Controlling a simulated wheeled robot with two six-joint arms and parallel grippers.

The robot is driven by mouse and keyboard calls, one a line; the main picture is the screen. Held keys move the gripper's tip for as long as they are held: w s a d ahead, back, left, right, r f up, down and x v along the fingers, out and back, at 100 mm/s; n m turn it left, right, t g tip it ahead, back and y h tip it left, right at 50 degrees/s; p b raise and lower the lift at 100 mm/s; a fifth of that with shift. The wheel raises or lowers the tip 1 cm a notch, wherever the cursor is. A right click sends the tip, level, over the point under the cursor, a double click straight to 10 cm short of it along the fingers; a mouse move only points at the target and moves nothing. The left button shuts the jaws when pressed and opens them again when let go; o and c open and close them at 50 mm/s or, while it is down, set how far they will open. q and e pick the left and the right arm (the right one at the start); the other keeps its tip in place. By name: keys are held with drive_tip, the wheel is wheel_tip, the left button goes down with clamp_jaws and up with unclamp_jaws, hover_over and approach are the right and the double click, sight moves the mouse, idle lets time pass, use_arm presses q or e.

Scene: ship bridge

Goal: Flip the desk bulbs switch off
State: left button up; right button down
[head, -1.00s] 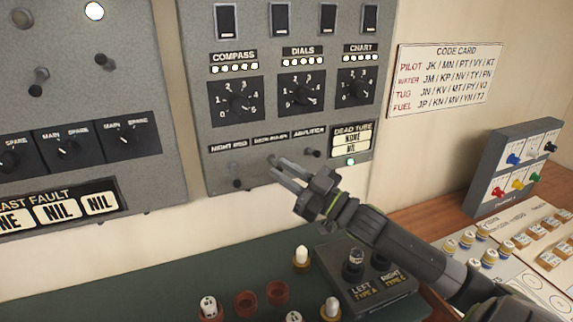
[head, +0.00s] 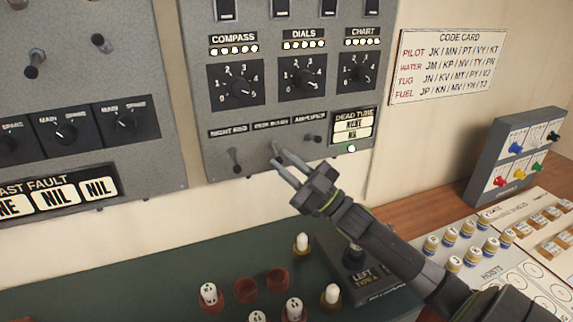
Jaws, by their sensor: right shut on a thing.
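The desk bulbs switch (head: 275,146) is a small grey toggle under its label (head: 271,124) at the bottom of the grey panel. It sits between the night red switch (head: 235,157) and the amplifier switch (head: 314,138). My right gripper (head: 279,157) reaches in from the lower right and is shut on the desk bulbs toggle. Its fingers cover part of the toggle, so its exact tilt is hard to tell. My left gripper is not in view.
Rotary knobs for compass, dials and chart (head: 302,78) sit above the switches. A dead tube display (head: 353,128) with a lit white lamp (head: 351,149) is to the right. Below, several white bulbs and brown sockets (head: 277,279) stand on the green desk.

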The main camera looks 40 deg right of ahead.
drive_tip(key=shift+r, duration=0.1)
drive_tip(key=c, duration=1.3)
unclamp_jaws()
drive_tip(key=shift+w, duration=0.1)
drive_tip(key=shift+o, duration=0.2)
drive_tip(key=b+v, duration=0.1)
drive_tip(key=v, duration=0.6)
drive_tip(key=shift+s+f, duration=0.25)
